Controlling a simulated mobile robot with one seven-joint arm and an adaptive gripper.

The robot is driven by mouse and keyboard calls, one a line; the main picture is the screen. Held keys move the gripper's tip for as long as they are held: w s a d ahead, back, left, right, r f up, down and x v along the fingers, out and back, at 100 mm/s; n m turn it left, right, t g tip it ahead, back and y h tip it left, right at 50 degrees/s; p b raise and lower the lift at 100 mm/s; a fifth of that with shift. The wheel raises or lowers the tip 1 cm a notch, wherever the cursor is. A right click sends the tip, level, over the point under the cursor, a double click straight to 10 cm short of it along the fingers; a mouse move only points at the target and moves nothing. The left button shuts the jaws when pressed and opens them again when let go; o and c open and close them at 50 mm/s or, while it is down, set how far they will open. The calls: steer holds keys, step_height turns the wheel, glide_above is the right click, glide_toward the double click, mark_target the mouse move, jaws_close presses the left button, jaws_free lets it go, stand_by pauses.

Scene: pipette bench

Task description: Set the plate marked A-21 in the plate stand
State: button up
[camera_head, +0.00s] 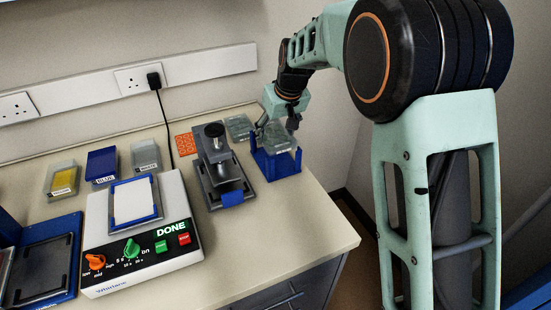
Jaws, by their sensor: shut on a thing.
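My gripper (277,124) is pointing down at the right end of the bench. It is shut on a clear plate (277,143), with a finger at each side. The plate is at the top of a blue stand (284,168), between its raised corners as far as I can see. I cannot tell whether it rests fully on the stand. The plate's marking is too small to read. Another clear plate (238,127) lies on the bench just left of the stand, towards the wall.
A grey press-like device (217,165) with a black knob stands close left of the stand. Labelled boxes (102,165) and an orange rack (186,144) line the back. The front right bench is clear.

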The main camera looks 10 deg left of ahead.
mark_target(276, 162)
step_height(276, 162, down, 8)
steer(key=shift+r, duration=0.25)
steer(key=shift+f, duration=0.35)
steer(key=o, duration=1.2)
steer(key=shift+r, duration=0.1)
steer(key=shift+o, duration=0.2)
steer(key=shift+r, duration=0.15)
steer(key=shift+r, duration=0.25)
steer(key=v, duration=1.1)
steer(key=shift+s+d+r, duration=0.15)
steer(key=shift+d+r, duration=0.1)
steer(key=shift+r, duration=0.05)
